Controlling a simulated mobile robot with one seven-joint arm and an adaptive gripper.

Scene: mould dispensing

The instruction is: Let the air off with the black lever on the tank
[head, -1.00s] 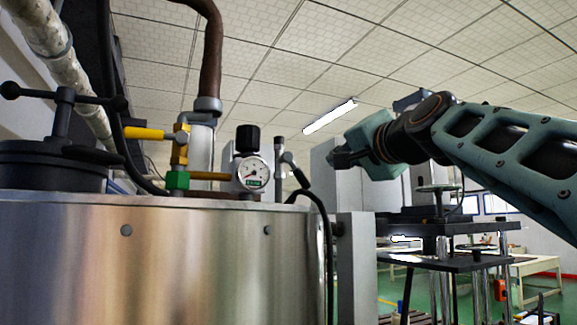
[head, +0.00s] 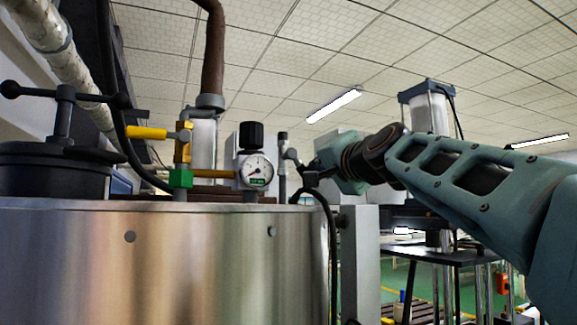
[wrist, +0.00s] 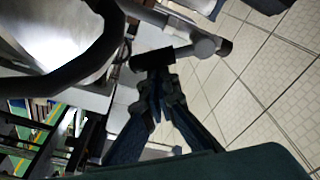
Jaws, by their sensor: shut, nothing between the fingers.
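The steel tank (head: 180,255) fills the lower left of the head view. On its top, right of the gauge, stands a thin grey pipe fitting (head: 283,150) with a small black lever (head: 294,157). In the wrist view the lever's black grip (wrist: 152,62) sticks out to the left from a grey fitting (wrist: 205,45). My gripper (head: 310,174) is beside the lever, on its right in the head view. In the wrist view my gripper (wrist: 157,80) is shut, its fingertips right at the grip. Whether they touch it, I cannot tell.
A round pressure gauge (head: 256,171) with a black knob (head: 251,135) stands left of the lever. A yellow-handled valve (head: 147,133) and a black clamp lid (head: 55,165) are farther left. A black hose (head: 328,215) bends down right of the lever.

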